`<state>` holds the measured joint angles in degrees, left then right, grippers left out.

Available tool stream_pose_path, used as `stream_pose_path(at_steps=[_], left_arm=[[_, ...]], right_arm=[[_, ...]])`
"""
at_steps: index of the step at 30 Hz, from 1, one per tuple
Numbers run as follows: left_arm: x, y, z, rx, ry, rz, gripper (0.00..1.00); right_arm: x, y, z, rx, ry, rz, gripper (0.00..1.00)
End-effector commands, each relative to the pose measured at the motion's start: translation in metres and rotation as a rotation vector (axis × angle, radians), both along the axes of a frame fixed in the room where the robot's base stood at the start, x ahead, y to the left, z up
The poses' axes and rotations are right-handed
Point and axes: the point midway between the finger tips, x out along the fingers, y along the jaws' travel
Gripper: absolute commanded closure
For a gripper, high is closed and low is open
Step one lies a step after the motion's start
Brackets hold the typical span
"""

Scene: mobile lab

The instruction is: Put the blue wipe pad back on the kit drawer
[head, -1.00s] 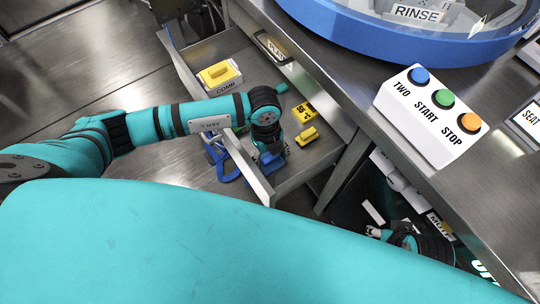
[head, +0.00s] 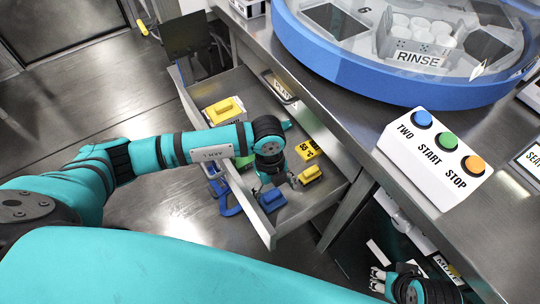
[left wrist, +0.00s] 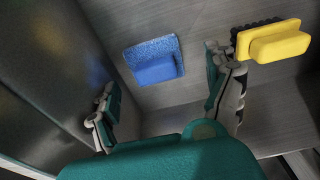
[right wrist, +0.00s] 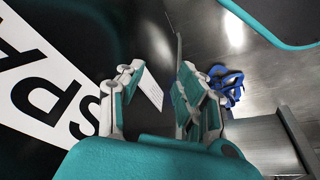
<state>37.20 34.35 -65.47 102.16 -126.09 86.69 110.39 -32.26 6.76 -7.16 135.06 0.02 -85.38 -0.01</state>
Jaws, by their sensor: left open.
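The blue wipe pad (head: 271,199) lies on the floor of the open kit drawer (head: 305,212), near its front wall. In the left wrist view the pad (left wrist: 153,61) lies flat, beyond and between my spread fingers, touching neither. My left gripper (head: 276,182) is open and empty just above the pad; its fingers also show in the left wrist view (left wrist: 160,90).
A yellow brush (head: 310,173) sits close right of the pad. A yellow block (head: 307,149) and a yellow-topped item (head: 224,108) are also in the drawer. A button box (head: 435,155) stands on the counter.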

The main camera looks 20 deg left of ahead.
Motion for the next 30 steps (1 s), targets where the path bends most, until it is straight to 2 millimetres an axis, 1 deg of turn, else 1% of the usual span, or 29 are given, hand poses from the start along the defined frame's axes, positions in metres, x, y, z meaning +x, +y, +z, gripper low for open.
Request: stream_pose_path(at_steps=[1,5,12,16,18,22,25,30], left_arm=[[0.001,0.001,0.013,-0.001,-0.002,-0.001,0.13],[0.004,0.003,0.041,-0.001,-0.005,-0.002,0.13],[0.008,0.009,0.098,-0.001,-0.005,-0.002,0.13],[0.009,0.011,0.123,-0.001,-0.003,-0.001,0.13],[0.01,0.012,0.132,-0.001,-0.003,-0.001,0.13],[0.011,0.013,0.143,-0.001,-0.001,0.0,0.13],[0.011,0.014,0.146,-0.001,-0.001,0.0,0.13],[0.011,0.014,0.147,-0.001,-0.001,0.0,0.13]], right_arm=[[0.002,0.0,-0.006,0.0,0.008,0.0,0.64],[0.006,0.001,-0.029,-0.001,0.019,0.002,0.64],[0.007,0.003,-0.072,-0.002,0.041,0.005,0.64],[0.006,0.003,-0.089,-0.002,0.048,0.008,0.64],[0.006,0.003,-0.095,-0.002,0.05,0.008,0.64],[0.004,0.003,-0.103,-0.003,0.054,0.009,0.64],[0.004,0.003,-0.106,-0.002,0.055,0.009,0.64],[0.004,0.003,-0.107,-0.002,0.055,0.009,0.64]])
